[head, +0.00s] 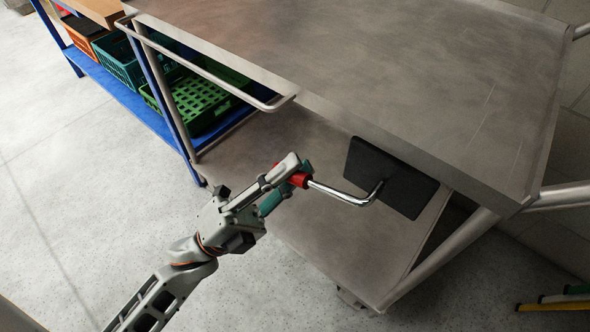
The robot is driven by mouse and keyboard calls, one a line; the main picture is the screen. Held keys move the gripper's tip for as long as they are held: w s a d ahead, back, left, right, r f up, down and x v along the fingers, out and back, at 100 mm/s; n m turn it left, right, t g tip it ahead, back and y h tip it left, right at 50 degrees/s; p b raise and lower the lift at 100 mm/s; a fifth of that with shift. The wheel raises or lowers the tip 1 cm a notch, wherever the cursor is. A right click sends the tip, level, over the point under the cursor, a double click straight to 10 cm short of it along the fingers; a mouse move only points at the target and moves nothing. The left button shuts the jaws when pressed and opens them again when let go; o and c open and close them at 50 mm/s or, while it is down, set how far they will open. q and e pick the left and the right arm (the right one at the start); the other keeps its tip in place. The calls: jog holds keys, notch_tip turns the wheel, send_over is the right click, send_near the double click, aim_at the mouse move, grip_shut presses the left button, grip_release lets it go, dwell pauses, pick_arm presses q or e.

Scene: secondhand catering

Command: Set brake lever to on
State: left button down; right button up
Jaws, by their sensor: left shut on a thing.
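The brake lever (340,194) is a bent chrome rod with a red grip (299,180) at its left end. Its right end meets a black plate (391,178) under the near edge of the steel cart's top. The rod runs left and slightly up from a bend near the plate. My left gripper (294,176) reaches in from the lower left and is shut on the red grip, which its fingers partly cover. No on or off marking can be read on the plate. My right gripper does not show.
The steel cart has a wide top (400,75), a lower shelf (320,235) and a tube handle (215,75) on its left. A blue rack (135,95) with green and orange crates stands at the upper left. The floor at left is clear.

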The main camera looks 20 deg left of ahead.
pick_arm(q)
jog(key=shift+f, duration=0.15)
jog(key=c, duration=1.9)
grip_release()
jog(key=v, duration=1.2)
